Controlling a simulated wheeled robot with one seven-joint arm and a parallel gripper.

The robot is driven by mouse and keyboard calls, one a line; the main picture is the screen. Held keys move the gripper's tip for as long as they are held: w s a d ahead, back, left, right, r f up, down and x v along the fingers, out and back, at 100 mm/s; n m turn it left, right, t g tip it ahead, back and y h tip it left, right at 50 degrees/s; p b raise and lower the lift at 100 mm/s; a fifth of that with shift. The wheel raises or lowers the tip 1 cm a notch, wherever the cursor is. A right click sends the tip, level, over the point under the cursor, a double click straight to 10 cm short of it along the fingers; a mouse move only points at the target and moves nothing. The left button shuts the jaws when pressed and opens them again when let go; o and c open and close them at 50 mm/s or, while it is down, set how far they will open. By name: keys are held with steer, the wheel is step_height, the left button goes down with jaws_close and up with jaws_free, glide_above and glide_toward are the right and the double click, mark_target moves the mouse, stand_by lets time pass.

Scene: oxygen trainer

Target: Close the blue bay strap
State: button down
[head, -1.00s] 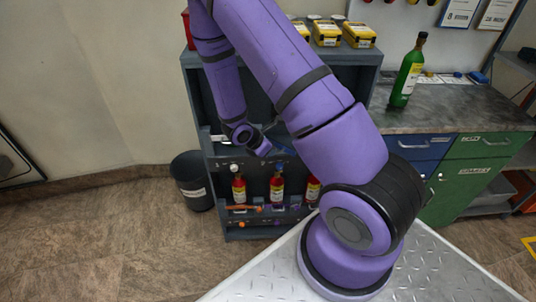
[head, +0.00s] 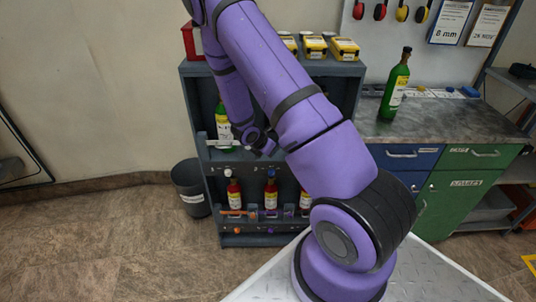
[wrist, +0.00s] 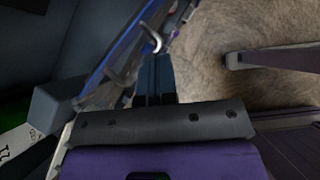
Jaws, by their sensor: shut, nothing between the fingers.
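In the wrist view, a bar with a blue stripe (wrist: 121,46), apparently the blue bay strap, slants upward across the middle. A curved metal hook (wrist: 152,38) shows beside it. My gripper (wrist: 157,62) is shut and empty, its fingers just below the hook; I cannot tell whether they touch it. In the head view, my gripper (head: 268,150) is at the front of the dark grey rack (head: 192,110), near its middle shelf. A green bottle (head: 222,122) stands on that shelf at the left. My arm hides the right part of the shelf.
Red bottles (head: 234,194) stand on the lower shelf, with an orange strap (head: 238,212) in front. Yellow cases (head: 315,46) sit on top of the rack. A dark bin (head: 188,185) stands left of it. Another green bottle (head: 396,85) stands on the workbench (head: 440,118).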

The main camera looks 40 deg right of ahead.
steer(key=shift+w+d, duration=0.15)
steer(key=shift+d, duration=0.55)
